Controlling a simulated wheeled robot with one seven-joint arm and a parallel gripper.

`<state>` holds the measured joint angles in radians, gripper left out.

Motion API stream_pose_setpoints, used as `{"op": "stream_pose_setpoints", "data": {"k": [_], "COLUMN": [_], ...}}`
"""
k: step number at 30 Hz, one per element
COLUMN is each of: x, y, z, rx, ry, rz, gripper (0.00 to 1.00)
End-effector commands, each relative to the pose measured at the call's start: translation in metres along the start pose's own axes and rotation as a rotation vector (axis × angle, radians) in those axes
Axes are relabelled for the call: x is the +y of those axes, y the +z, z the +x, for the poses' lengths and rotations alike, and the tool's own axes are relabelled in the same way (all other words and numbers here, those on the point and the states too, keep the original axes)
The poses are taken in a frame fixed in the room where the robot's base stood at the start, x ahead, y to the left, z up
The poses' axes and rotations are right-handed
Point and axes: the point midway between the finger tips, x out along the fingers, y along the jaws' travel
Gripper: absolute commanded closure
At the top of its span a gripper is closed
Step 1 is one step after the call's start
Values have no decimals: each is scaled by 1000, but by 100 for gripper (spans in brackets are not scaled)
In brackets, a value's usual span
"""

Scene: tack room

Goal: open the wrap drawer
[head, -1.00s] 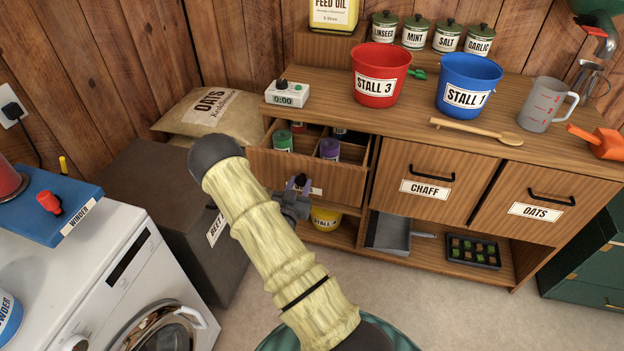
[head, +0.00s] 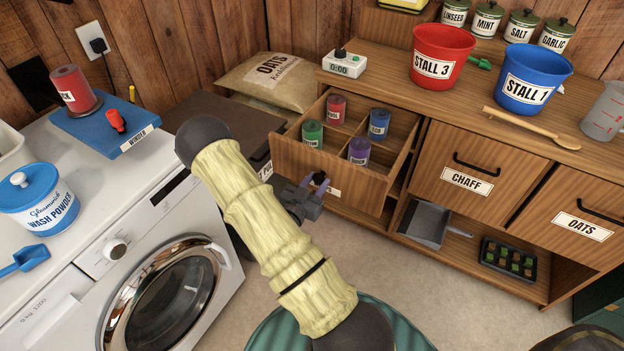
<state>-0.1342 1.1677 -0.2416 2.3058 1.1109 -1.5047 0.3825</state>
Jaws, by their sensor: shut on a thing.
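The wrap drawer (head: 360,185) is pulled well out of the wooden cabinet (head: 395,70), at its upper left. It has dividers inside and holds several rolled wraps: a red one (head: 336,108), a green one (head: 312,133), a blue one (head: 378,124) and a purple one (head: 359,150). My gripper (head: 316,184) is at the middle of the drawer front, shut on its handle. The handle is mostly hidden by the fingers, and so is part of the front's white label (head: 333,191).
A washing machine (head: 170,290) stands at the left, and a dark bin is beside the drawer. A grey dustpan (head: 428,222) lies on the lower shelf.

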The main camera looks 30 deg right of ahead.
Motion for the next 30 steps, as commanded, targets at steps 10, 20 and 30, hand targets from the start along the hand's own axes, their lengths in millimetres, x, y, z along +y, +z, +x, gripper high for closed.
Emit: {"op": "stream_pose_setpoints", "data": {"k": [10, 20, 30], "x": [-1, 0, -1], "y": [-1, 0, 0], "z": [-1, -1, -18], "rx": [2, 1, -1], "ry": [-1, 1, -2], "rz": [4, 2, 0], "gripper": [100, 45, 45]}}
